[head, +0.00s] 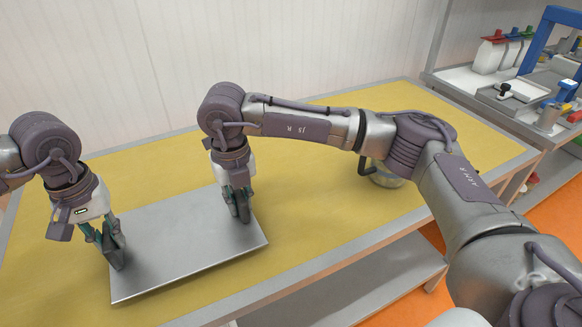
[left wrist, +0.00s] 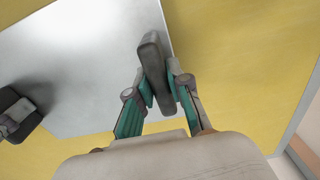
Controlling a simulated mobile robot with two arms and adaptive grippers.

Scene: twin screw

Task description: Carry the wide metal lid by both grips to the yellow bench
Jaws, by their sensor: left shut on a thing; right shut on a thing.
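The wide metal lid (head: 180,262) is a flat grey plate over the left part of the yellow bench (head: 310,215). It looks level; I cannot tell whether it touches the bench top. My left gripper (head: 115,252) is shut on the dark grip at the lid's left end. In the left wrist view, this left grip (left wrist: 153,65) stands between the green finger pads, with the lid (left wrist: 85,60) beneath. My right gripper (head: 240,208) is shut on the grip at the lid's right end, which is mostly hidden by the fingers. A dark part of that far end (left wrist: 15,115) shows in the left wrist view.
A glass jar (head: 388,180) stands on the bench, partly hidden behind my right arm. The middle and right of the bench top are otherwise largely clear. A grey worktable (head: 480,95) with a blue frame (head: 545,35) and several coloured-lid containers stands at the right. A white wall closes the back.

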